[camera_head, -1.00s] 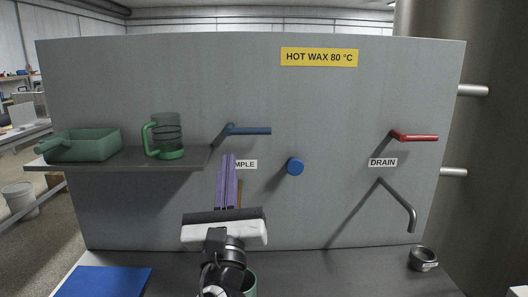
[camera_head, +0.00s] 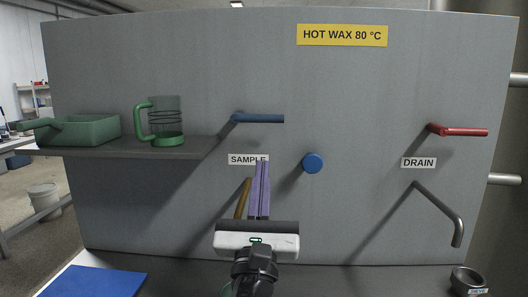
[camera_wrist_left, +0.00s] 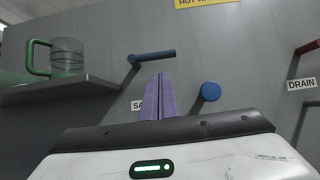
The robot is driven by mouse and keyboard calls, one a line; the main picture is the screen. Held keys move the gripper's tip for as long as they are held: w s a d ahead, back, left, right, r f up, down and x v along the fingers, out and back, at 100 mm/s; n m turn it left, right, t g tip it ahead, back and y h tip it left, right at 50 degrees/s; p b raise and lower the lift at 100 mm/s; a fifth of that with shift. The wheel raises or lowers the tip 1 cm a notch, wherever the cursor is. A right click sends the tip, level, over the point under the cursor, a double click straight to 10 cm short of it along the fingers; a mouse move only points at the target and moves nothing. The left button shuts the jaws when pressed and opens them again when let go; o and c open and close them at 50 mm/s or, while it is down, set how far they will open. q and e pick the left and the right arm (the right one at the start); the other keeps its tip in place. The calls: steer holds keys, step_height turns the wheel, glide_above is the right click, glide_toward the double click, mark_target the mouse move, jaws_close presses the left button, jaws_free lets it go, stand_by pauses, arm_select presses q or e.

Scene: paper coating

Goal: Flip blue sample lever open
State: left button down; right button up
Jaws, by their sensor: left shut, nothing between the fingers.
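The blue sample lever (camera_head: 259,118) sticks out horizontally to the right from its pivot on the grey panel, above the SAMPLE label (camera_head: 240,159). It also shows in the left wrist view (camera_wrist_left: 153,56). My left gripper (camera_head: 262,164) has long purple fingers, shut and empty, pointing up at the panel. Its fingertips appear below the lever's handle, apart from it in the picture, and cover the right end of the label. The exact gap in depth is hard to tell. A brass-coloured spout (camera_head: 243,198) shows just left of the fingers. My right gripper is not in view.
A round blue knob (camera_head: 313,163) sits right of the fingers. A shelf (camera_head: 125,151) at left holds a green scoop (camera_head: 85,130) and a green-handled jug (camera_head: 166,125). A red drain lever (camera_head: 462,131), grey drain pipe (camera_head: 440,212) and small cup (camera_head: 468,281) are at right. A blue mat (camera_head: 95,283) lies front left.

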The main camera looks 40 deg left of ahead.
mark_target(260, 117)
arm_select(q)
steer(key=p+x, duration=0.1)
steer(key=x, duration=0.8)
steer(key=shift+w+a+r+p, duration=0.15)
steer(key=shift+w+r+p, duration=0.1)
steer(key=shift+p, duration=0.1)
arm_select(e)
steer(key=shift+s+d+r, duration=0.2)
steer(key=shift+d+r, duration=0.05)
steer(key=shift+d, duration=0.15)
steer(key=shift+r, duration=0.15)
